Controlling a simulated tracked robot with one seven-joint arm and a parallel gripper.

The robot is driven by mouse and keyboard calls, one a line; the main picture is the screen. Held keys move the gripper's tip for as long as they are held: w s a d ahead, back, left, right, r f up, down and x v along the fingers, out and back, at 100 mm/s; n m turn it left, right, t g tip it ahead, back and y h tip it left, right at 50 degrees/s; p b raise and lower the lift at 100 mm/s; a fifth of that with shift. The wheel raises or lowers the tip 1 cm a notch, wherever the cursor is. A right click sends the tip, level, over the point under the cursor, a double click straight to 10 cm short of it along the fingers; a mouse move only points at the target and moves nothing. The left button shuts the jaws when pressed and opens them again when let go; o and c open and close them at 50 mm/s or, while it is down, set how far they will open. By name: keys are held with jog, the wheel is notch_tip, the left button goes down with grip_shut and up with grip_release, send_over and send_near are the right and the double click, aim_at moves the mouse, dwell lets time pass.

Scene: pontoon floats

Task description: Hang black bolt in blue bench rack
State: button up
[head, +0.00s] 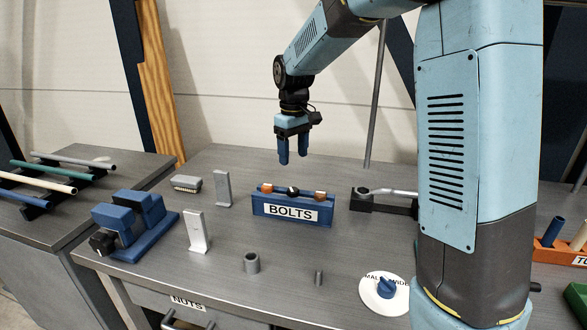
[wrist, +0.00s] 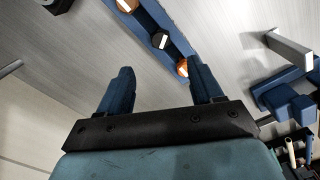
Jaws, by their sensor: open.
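The blue bench rack (head: 262,221), labelled BOLTS, stands on the grey bench in the middle of the head view. The black bolt (head: 293,191) sits in its middle place, between two orange bolts (head: 267,188). In the wrist view the rack (wrist: 144,12) runs diagonally at the top, with the black bolt (wrist: 160,40) between the two orange ones (wrist: 183,68). My gripper (head: 292,160) hangs pointing down above and behind the rack. Its two blue fingers (wrist: 162,72) are apart with nothing between them, clear of the bolt. The bolt's shank is hidden.
A clamp-like grey tool (head: 385,198) lies right of the rack. A grey ring (head: 252,263), a small pin (head: 319,278) and a dial (head: 386,288) are in front.

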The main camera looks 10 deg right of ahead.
jog(key=shift+r, duration=1.25)
jog(key=s+d+r+m+t, duration=0.1)
jog(key=s+d+r+m, duration=0.1)
jog(key=s+d+r, duration=0.4)
jog(key=s+d+r+m+t, duration=0.1)
jog(key=s+d+m+t, duration=0.15)
jog(key=s, duration=0.65)
jog(key=s+d+f+m+t, duration=0.1)
jog(key=s+d, duration=0.1)
jog(key=s, duration=0.5)
jog(key=s+d+m+t, duration=0.1)
jog(key=s+d+m, duration=0.1)
jog(key=s, duration=0.5)
jog(key=shift+s+d+f, duration=0.2)
jog(key=shift+d+f, duration=0.15)
jog(key=shift+d, duration=0.5)
